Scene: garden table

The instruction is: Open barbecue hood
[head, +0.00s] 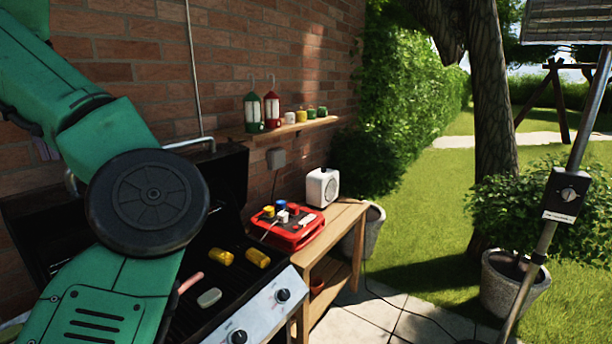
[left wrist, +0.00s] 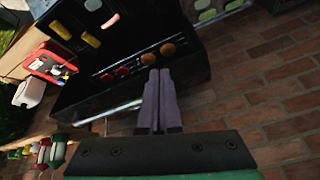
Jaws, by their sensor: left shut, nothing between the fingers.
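The barbecue (head: 262,307) stands at lower left in the head view, with a control panel and dials. Its black hood (head: 228,180) stands raised at the back, by the brick wall, and the grill bed is exposed. The hood's silver handle (head: 187,143) is along its upper edge, partly hidden by my left arm. The handle also shows in the left wrist view (left wrist: 110,115), running up to the fingers. My left gripper (left wrist: 153,72) is shut and empty, its fingers overlapping the hood in that view; contact cannot be told. My right gripper is not in view.
Corn pieces (head: 221,256), a sausage (head: 190,283) and other food lie on the grill. A wooden side table (head: 340,222) with a red toolbox-like case (head: 287,228) and white box (head: 322,187) stands to the right. A wall shelf (head: 300,127) holds lanterns and small pots.

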